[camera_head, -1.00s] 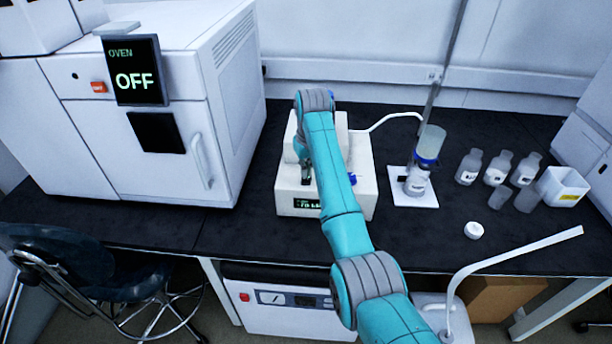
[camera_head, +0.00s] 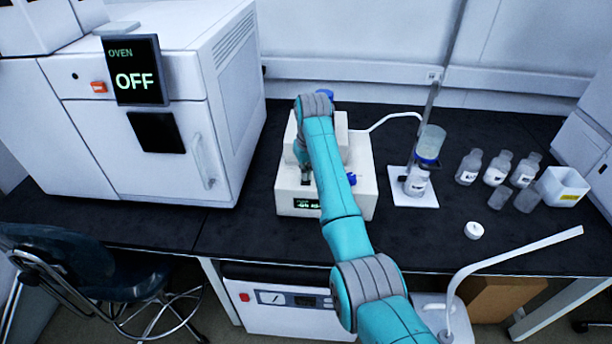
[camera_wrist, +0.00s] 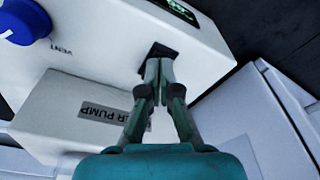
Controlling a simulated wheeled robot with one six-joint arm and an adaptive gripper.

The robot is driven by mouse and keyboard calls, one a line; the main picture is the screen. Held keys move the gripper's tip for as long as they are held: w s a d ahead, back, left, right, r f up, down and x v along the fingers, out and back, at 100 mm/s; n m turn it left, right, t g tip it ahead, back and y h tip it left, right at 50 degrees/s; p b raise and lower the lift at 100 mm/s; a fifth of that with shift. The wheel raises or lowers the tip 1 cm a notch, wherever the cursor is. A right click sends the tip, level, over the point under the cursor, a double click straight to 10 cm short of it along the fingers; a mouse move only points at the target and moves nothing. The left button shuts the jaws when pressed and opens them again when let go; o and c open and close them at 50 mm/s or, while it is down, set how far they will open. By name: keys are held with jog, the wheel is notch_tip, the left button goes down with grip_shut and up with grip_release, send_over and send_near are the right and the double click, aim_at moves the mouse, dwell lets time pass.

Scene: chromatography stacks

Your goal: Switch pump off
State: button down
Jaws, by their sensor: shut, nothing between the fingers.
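The pump is a cream-white box (camera_head: 362,187) on the black bench, with a lit green display (camera_head: 307,204) on its front. In the wrist view the pump top (camera_wrist: 100,50) carries a label ending "ER PUMP" (camera_wrist: 99,113), a blue knob (camera_wrist: 22,22) marked "VENT" and a dark switch (camera_wrist: 158,56). My gripper (camera_wrist: 160,68) is shut and empty, its fingertips at the dark switch, which they partly cover. Whether they press it or only hover close cannot be told. In the head view my gripper (camera_head: 305,180) is largely hidden by my arm.
The oven (camera_head: 165,110) stands to the left, its display reading OFF. To the right are a filter flask (camera_head: 416,181) on a white plate, several bottles (camera_head: 497,168), a white cap (camera_head: 474,230) and a white container (camera_head: 562,187). A white hose runs from pump to flask.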

jog(key=shift+r, duration=3.55)
